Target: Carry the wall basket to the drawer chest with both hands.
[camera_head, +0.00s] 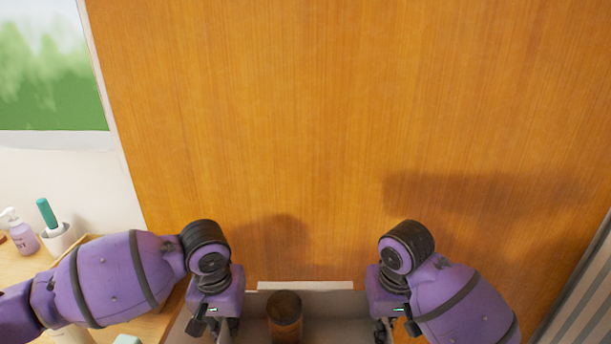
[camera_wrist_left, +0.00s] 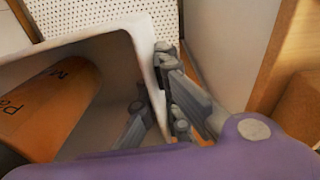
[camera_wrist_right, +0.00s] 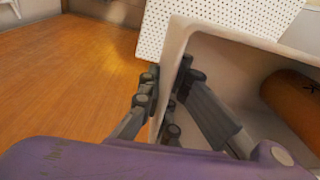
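The wall basket (camera_head: 345,304) is a pale, open box at the bottom centre of the head view. It holds a brown cylinder (camera_head: 285,312), orange with dark lettering in the left wrist view (camera_wrist_left: 52,105). My left gripper (camera_head: 212,328) has its fingers on both sides of the basket's left wall, closed on the rim, as the left wrist view (camera_wrist_left: 155,95) shows. My right gripper (camera_head: 394,328) straddles and pinches the opposite wall, seen in the right wrist view (camera_wrist_right: 168,100). The basket's underside is hidden. I cannot identify the drawer chest.
A large wooden panel (camera_head: 300,130) fills the view ahead. A white perforated board (camera_wrist_right: 215,30) is close behind the basket. At left, a wooden surface holds a pump bottle (camera_head: 22,236) and a white cup (camera_head: 58,238). Wooden floor (camera_wrist_right: 70,95) is clear beside the right gripper.

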